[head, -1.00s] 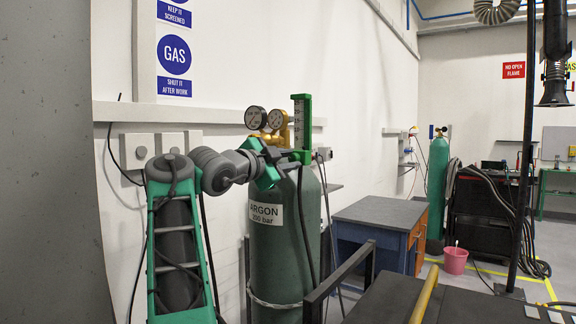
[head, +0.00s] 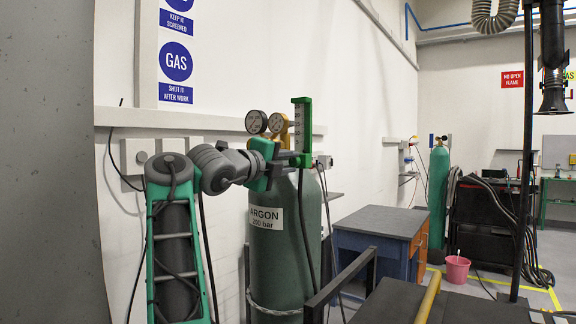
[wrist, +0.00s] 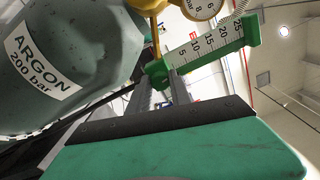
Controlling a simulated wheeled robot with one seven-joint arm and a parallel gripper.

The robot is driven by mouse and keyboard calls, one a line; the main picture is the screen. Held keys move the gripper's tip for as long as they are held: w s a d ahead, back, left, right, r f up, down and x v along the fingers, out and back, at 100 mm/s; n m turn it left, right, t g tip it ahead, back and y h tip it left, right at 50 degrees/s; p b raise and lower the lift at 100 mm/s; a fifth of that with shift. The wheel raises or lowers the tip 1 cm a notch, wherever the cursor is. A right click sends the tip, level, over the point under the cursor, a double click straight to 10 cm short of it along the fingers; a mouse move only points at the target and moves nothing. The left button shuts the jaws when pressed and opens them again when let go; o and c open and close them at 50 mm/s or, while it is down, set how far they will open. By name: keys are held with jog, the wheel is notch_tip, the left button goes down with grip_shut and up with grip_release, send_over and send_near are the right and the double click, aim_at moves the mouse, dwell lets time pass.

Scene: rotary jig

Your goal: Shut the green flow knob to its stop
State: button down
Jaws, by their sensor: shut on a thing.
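The green flow knob (wrist: 157,72) shows in the wrist view at the lower end of the flow meter, between the tips of my gripper (wrist: 164,84). In the head view my gripper (head: 298,157) reaches from the left to the foot of the flow meter, and its fingers are shut on the knob. The knob is mostly hidden there. The green flow meter (head: 302,125) stands upright with a white scale, which also shows in the wrist view (wrist: 205,45). The knob's turn angle and its stop cannot be made out.
The dark green argon cylinder (head: 275,245) stands below the flow meter, against the wall. Two round gauges (head: 256,122) on a brass regulator sit just left of the meter. A blue cabinet (head: 375,240) and a black rail (head: 342,283) stand to the right.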

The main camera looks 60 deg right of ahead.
jog(key=shift+m, duration=1.2)
jog(key=c, duration=1.2)
grip_release()
jog(key=shift+o, duration=0.2)
jog(key=w+a+b, duration=0.1)
jog(key=a+b, duration=0.1)
jog(key=a, duration=0.5)
jog(key=shift+a, duration=0.35)
jog(key=shift+w, duration=0.15)
